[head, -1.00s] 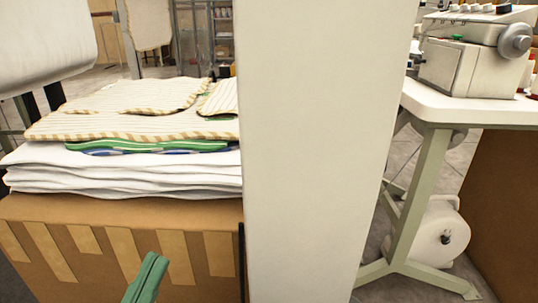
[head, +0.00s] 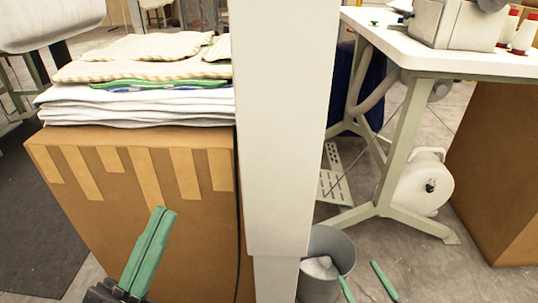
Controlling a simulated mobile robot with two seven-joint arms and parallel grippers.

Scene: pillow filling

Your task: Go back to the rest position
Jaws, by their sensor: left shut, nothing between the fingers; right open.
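My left gripper (head: 163,211) is at the bottom left, with its green fingers together and nothing between them. It points up in front of the brown box (head: 75,215) and is below the stack on top. My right gripper (head: 362,270) shows at the bottom edge, right of the middle. Its two green fingers are apart with nothing between them, over the floor and beside a grey bin (head: 346,248). The rest of the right gripper and most of both arms are out of frame.
Folded white cloth (head: 130,107) and striped pillow covers (head: 140,68) lie on the box. A wide pale post (head: 283,150) blocks the middle.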

